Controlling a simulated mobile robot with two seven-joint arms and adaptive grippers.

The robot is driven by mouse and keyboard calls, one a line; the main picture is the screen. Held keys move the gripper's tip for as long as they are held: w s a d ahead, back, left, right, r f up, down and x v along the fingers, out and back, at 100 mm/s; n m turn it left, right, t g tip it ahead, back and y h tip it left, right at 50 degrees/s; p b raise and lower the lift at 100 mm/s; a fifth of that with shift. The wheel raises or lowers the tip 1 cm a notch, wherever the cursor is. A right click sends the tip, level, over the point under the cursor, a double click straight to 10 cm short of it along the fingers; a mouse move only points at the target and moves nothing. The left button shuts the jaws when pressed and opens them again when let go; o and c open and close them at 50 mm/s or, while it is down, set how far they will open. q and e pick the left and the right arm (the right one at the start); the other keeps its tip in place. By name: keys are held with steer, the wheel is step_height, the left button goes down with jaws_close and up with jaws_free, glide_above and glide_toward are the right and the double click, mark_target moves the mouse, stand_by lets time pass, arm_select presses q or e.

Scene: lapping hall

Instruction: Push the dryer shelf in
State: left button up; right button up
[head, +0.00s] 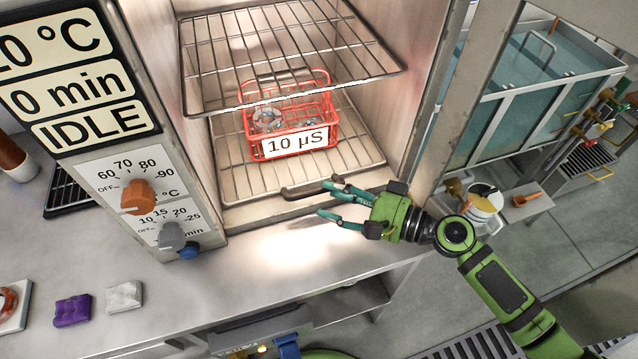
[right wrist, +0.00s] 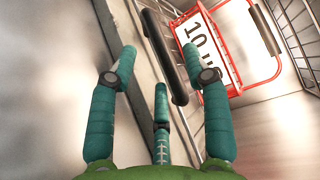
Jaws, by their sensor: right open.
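The lower dryer shelf (head: 232,180) is a wire rack low in the open dryer cavity, with a dark handle (head: 312,188) at its front edge. A red wire basket (head: 328,112) labelled 10 µS stands on it, holding small items. An upper wire shelf (head: 215,62) sits above. My right gripper (head: 322,199) is open and empty at the dryer opening, its fingers pointing left close to the handle. In the right wrist view the handle (right wrist: 165,58) lies just beyond the fingers; contact cannot be told. My left gripper is not in view.
The dryer's control panel (head: 125,185) with knobs is left of the opening, under a display reading IDLE. A purple block (head: 72,311) and a grey block (head: 124,297) lie on the steel bench (head: 215,297). Bench space before the dryer is clear. Water tanks (head: 540,90) stand at right.

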mark_target(317, 194)
steer(key=p+x, duration=0.1)
steer(key=x, duration=0.2)
steer(key=shift+w+a, duration=0.25)
steer(key=shift+w, duration=0.05)
steer(key=shift+w+a+f, duration=0.1)
steer(key=shift+a, duration=0.1)
jaws_close()
steer(key=shift+w+a+f, duration=0.1)
steer(key=shift+w+a, duration=0.05)
steer(key=shift+w, duration=0.15)
steer(key=w+b, duration=0.1)
steer(key=w, duration=0.1)
steer(key=w+a+b, duration=0.1)
steer(key=w, duration=0.1)
steer(key=shift+a, duration=0.1)
steer(key=shift+c, duration=0.2)
jaws_free()
steer(key=shift+r, duration=0.2)
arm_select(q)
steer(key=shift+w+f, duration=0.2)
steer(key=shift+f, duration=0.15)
arm_select(e)
steer(key=shift+o, duration=0.2)
steer(key=shift+w+f, duration=0.1)
